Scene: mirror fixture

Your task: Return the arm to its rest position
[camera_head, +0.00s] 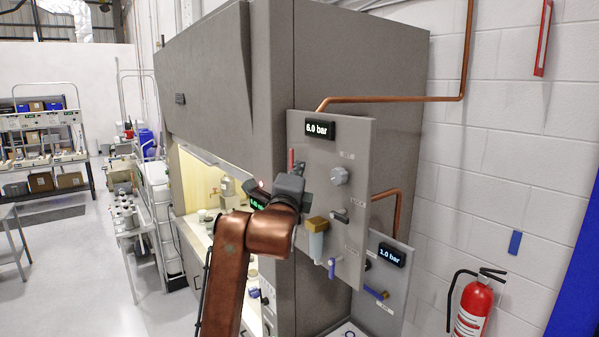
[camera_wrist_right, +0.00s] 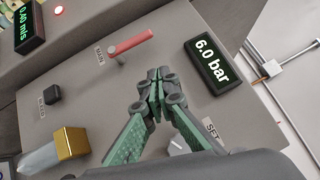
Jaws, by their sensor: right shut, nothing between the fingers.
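My right arm (camera_head: 232,270), copper-coloured, rises from the bottom of the head view. Its dark gripper (camera_head: 298,168) is in front of the grey valve panel (camera_head: 355,215). In the right wrist view, the gripper's green-padded fingers (camera_wrist_right: 155,80) are shut with nothing between them, over the panel face. The red-handled lever (camera_wrist_right: 131,43) labelled MAIN is beyond the tips, apart from them in the picture. The gap to the panel is hard to judge. The SET knob (camera_wrist_right: 178,147) is partly hidden by the fingers. My left gripper is not in view.
The panel carries a 6.0 bar display (camera_head: 320,129), a brass-topped filter (camera_head: 316,240) and a blue-handled valve (camera_head: 332,267). A grey fume hood (camera_head: 210,90) stands behind my arm. A second panel reads 1.0 bar (camera_head: 391,255). A fire extinguisher (camera_head: 474,308) is at right.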

